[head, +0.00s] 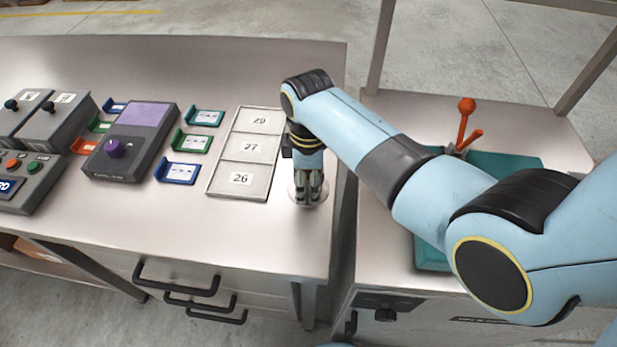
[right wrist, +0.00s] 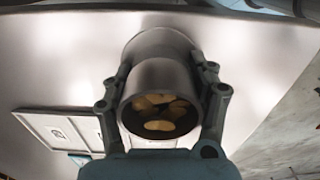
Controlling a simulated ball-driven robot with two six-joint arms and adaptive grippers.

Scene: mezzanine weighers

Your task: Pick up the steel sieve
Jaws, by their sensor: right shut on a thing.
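The steel sieve (right wrist: 160,81) is a round, shiny metal cup in the right wrist view, with several yellowish pieces inside. My right gripper (head: 308,190) points down over the right part of the steel table and is shut on the sieve, one finger on each side of it. In the head view only a little of the sieve's grey metal (head: 316,196) shows around the fingers; the rest is hidden. I cannot tell whether the sieve touches the tabletop. My left gripper is in neither view.
A tray with numbered spaces (head: 211,187) lies just left of the gripper. Further left are coloured card holders (head: 181,173), a purple-topped device (head: 131,143) and grey control boxes (head: 52,126). A teal tray (head: 432,257) stands on the right bench. The table's front strip is clear.

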